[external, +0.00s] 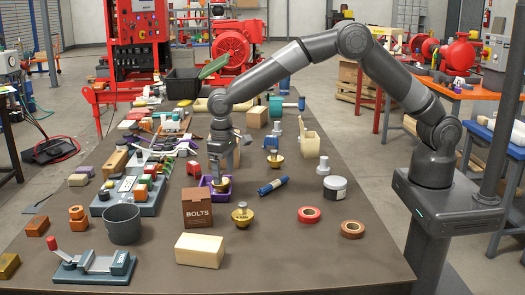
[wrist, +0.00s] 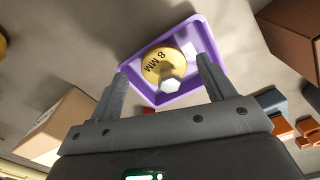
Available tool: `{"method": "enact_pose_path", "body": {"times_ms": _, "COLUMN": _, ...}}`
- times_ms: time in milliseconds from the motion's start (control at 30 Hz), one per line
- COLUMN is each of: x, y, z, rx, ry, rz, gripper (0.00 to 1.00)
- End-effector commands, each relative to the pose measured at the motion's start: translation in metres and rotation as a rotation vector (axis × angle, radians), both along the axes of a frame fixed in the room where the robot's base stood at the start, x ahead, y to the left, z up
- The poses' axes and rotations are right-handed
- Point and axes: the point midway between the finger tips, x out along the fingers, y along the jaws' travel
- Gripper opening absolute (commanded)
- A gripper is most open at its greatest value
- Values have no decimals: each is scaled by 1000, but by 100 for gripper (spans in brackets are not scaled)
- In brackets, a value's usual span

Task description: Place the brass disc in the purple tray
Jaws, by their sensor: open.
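The purple tray (external: 203,182) stands on the table behind the bolts box, and its rim shows in the wrist view (wrist: 208,38). A brass disc (wrist: 155,64) marked "8 MM", with a pale hexagonal knob, is inside the tray. Its edge also shows in the external view (external: 222,188). My gripper (wrist: 162,78) is open just over the tray, with a finger on each side of the knob and visible gaps. In the external view my gripper (external: 219,172) points down at the tray. Whether the disc lies fully flat is hard to tell.
A brown bolts box (external: 197,210) stands close in front of the tray. Similar brass pieces with knobs stand to the right, one nearer (external: 242,216) and one farther (external: 275,160). A blue cylinder (external: 272,186) lies right of the tray.

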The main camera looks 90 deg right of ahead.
Motion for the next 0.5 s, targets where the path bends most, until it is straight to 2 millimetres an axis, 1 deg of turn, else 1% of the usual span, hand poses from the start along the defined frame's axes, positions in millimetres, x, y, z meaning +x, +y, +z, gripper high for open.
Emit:
{"method": "enact_pose_path", "body": {"times_ms": 67, "x": 1, "y": 0, "z": 6, "rx": 0, "ry": -2, "rz": 0, "gripper": 76}}
{"method": "enact_pose_path", "body": {"times_ms": 167, "x": 1, "y": 0, "z": 19, "rx": 0, "ry": -4, "rz": 0, "gripper": 76}}
{"method": "enact_pose_path", "body": {"times_ms": 500, "x": 1, "y": 0, "z": 94, "rx": 0, "ry": -4, "rz": 0, "gripper": 76}}
